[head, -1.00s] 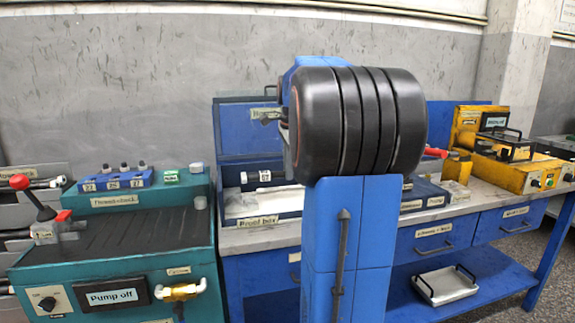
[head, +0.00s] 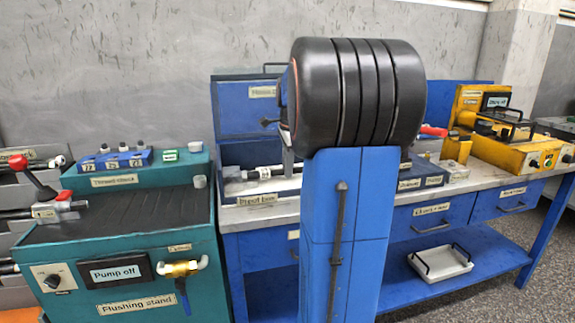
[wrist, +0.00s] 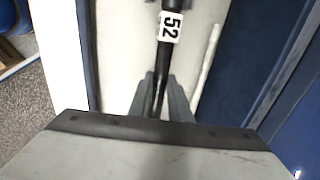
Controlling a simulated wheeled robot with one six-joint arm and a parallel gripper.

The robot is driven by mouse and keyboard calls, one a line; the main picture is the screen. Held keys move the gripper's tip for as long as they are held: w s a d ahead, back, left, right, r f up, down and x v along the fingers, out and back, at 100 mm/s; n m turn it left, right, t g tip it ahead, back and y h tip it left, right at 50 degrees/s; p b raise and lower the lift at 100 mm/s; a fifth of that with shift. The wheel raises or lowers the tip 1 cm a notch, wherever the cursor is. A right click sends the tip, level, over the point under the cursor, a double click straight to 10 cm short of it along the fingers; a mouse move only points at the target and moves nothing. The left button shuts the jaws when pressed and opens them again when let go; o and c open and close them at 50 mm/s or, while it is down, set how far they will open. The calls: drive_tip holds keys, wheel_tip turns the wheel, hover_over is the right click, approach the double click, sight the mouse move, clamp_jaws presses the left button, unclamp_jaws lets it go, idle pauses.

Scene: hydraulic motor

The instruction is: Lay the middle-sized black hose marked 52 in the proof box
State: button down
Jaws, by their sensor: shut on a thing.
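The black hose marked 52 (wrist: 162,62) runs lengthwise between the fingers of my gripper (wrist: 160,100) in the wrist view. The gripper is shut on it, and its white 52 tag shows ahead of the fingers. In the head view the hose (head: 241,174), with a grey end and a white tag, shows low at the open proof box (head: 287,187), just above its front wall. I cannot tell whether it touches the box floor. The pale box floor (wrist: 122,50) lies beneath it.
The teal flushing stand (head: 130,240) is at the left, with a blue block (head: 115,161) on top. The blue bench (head: 400,270) carries a yellow machine (head: 505,150) at the right and a white tray (head: 441,261) on its lower shelf. A pale rod (wrist: 208,60) lies beside the hose.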

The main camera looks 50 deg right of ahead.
drive_tip(key=shift+f, duration=0.7)
idle(0.8)
drive_tip(key=c, duration=1.6)
unclamp_jaws()
drive_tip(key=shift+f, duration=0.1)
drive_tip(key=shift+o, duration=0.2)
wheel_tip(320, 180, up, 17)
drive_tip(key=s+a, duration=0.1)
drive_tip(key=s, duration=0.2)
drive_tip(key=shift+a, duration=0.4)
drive_tip(key=shift+a, duration=0.1)
drive_tip(key=s+a+f+n+t, duration=0.1)
drive_tip(key=s+a+f+n, duration=0.2)
drive_tip(key=a, duration=0.4)
drive_tip(key=s+a+f+n, duration=0.1)
drive_tip(key=a+f+n, duration=0.35)
drive_tip(key=a, duration=0.35)
drive_tip(key=s+a+f+n+t, duration=0.1)
drive_tip(key=s+a+f+n, duration=0.15)
drive_tip(key=a+n, duration=0.35)
drive_tip(key=s+a+f+n+t+y, duration=0.1)
drive_tip(key=s+a+f+n, duration=0.9)
drive_tip(key=f, duration=0.5)
drive_tip(key=s+a, duration=0.1)
drive_tip(key=a, duration=0.1)
drive_tip(key=shift+s+a+f+n, duration=0.25)
drive_tip(key=shift+a+f+n, duration=0.1)
drive_tip(key=shift+f, duration=0.05)
